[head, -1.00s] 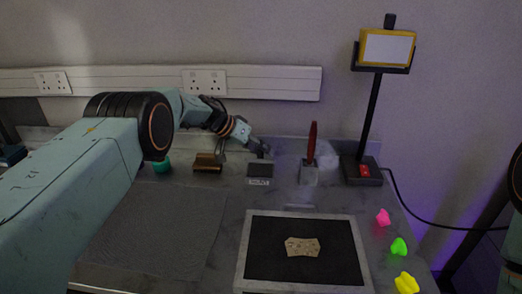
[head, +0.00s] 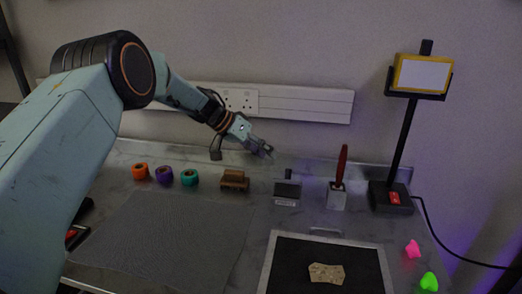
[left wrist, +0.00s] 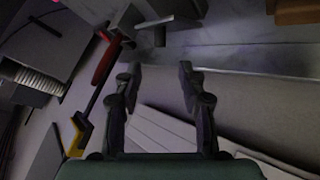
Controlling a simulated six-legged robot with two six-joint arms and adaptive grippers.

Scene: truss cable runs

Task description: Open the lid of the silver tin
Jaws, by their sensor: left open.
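Nothing in view plainly reads as a silver tin. The nearest match is a small grey box (head: 287,190) with a dark upright knob, standing at the back of the bench with a pale label in front. A grey block with a stem, perhaps the same box, shows at the top of the left wrist view (left wrist: 155,22). My left gripper (head: 266,151) is open and empty, raised above and slightly left of the box, apart from it. Its two fingers show spread in the left wrist view (left wrist: 158,75). My right gripper is out of view.
A red-handled tool (head: 341,165) stands upright in a pale block right of the box. A lamp-like stand (head: 402,150) is further right. A brown wooden block (head: 234,181) and coloured rings (head: 164,174) are left. A black framed tray (head: 300,262) lies in front.

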